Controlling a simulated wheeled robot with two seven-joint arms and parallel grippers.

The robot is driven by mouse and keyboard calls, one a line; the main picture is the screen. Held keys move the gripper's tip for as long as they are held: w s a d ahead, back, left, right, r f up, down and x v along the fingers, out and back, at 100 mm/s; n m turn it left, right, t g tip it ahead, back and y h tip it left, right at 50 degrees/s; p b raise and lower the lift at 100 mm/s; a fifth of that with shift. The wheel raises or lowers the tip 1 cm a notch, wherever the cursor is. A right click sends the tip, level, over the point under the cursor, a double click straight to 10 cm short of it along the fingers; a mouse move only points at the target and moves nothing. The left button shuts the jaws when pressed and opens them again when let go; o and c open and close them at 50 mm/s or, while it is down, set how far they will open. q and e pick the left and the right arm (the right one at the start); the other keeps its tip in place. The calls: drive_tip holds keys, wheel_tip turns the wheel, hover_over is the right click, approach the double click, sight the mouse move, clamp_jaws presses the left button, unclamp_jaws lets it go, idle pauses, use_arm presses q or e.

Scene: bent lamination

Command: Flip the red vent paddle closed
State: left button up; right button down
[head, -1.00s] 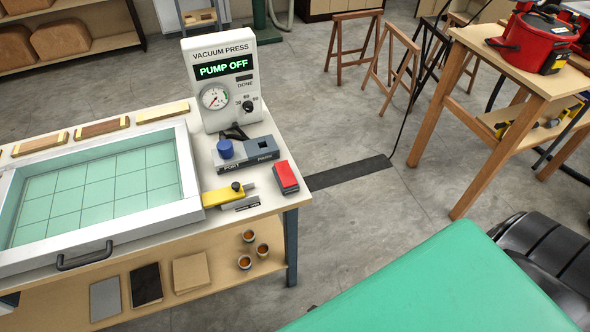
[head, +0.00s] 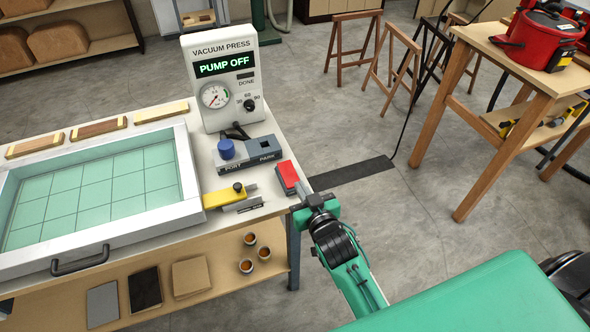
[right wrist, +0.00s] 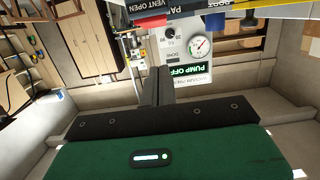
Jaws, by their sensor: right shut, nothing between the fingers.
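The red vent paddle (head: 287,174) sits at the right edge of the press table, tilted on its grey mount. My right gripper (head: 302,191) is just beside the paddle's near right end in the head view. I cannot tell if it touches the paddle. Its fingers (right wrist: 157,86) are shut and empty in the right wrist view. That view is upside down, with a "VENT OPEN" label at its top and the vacuum press panel (right wrist: 190,50) beyond the fingers. The panel (head: 225,82) reads "PUMP OFF" in the head view. My left gripper is out of view.
A grey port block (head: 262,150) with a blue knob (head: 226,149) stands left of the paddle. A yellow clamp (head: 222,196) lies in front of it. The white-framed press bed (head: 190,180) fills the table's left.

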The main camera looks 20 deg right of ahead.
drive_tip(key=shift+d+r, duration=0.1)
drive_tip(key=shift+r, duration=0.8)
drive_tip(key=shift+w, duration=0.2)
drive_tip(key=p, duration=0.2)
hover_over(289, 174)
drive_tip(key=s, duration=0.1)
drive_tip(key=shift+f, duration=0.45)
drive_tip(key=shift+w+f+p, duration=0.2)
drive_tip(key=shift+f, duration=0.4)
drive_tip(key=shift+w+f+p, duration=0.2)
drive_tip(key=shift+f, duration=0.4)
drive_tip(key=shift+w+f, duration=0.15)
drive_tip(key=shift+f, duration=0.8)
